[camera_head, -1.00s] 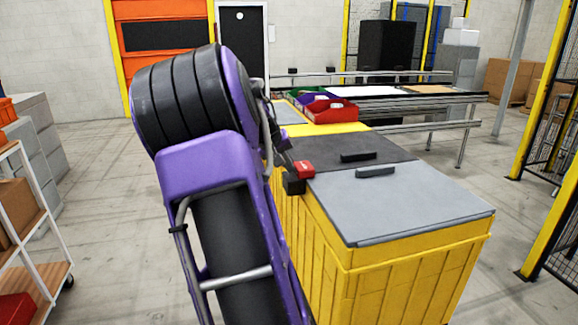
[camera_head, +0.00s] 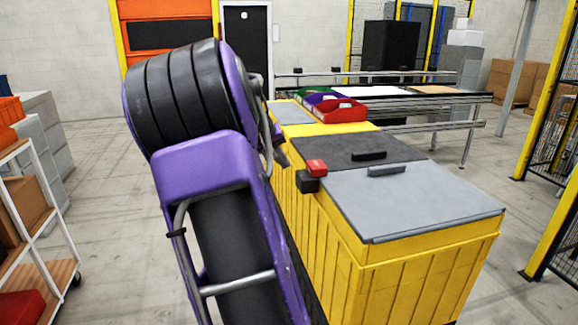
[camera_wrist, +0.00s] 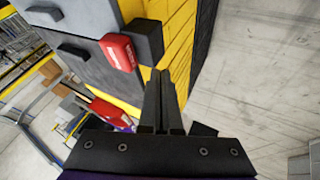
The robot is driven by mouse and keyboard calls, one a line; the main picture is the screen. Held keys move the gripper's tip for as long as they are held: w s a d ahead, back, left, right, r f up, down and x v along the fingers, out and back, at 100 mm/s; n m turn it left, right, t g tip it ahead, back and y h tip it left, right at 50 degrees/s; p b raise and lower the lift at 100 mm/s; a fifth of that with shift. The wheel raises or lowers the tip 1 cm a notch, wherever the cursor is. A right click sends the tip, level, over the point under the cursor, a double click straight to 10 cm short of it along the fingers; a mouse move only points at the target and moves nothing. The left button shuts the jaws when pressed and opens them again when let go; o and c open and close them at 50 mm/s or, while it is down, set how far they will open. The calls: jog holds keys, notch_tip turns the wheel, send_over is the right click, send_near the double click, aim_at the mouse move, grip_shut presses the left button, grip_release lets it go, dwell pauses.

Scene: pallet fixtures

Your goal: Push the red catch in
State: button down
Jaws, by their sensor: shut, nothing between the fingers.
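The red catch (camera_head: 317,168) sits on a black block at the near-left edge of the yellow chest, by the seam between the dark and light grey lids. It also shows in the wrist view (camera_wrist: 118,52), with the black block (camera_wrist: 146,40) against its right side. My gripper (camera_wrist: 160,76) is shut and empty. In the wrist view its fingertips lie below and to the right of the catch, apart from it in the picture. In the head view my arm hides most of the gripper; only a dark part shows left of the catch.
A shelf cart (camera_head: 40,215) is at far left, and yellow-framed fencing (camera_head: 560,150) at right. Floor left of my arm is clear.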

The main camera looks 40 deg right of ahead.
jog(key=v, duration=0.7)
jog(key=shift+s+r, duration=0.2)
jog(key=shift+r, duration=0.05)
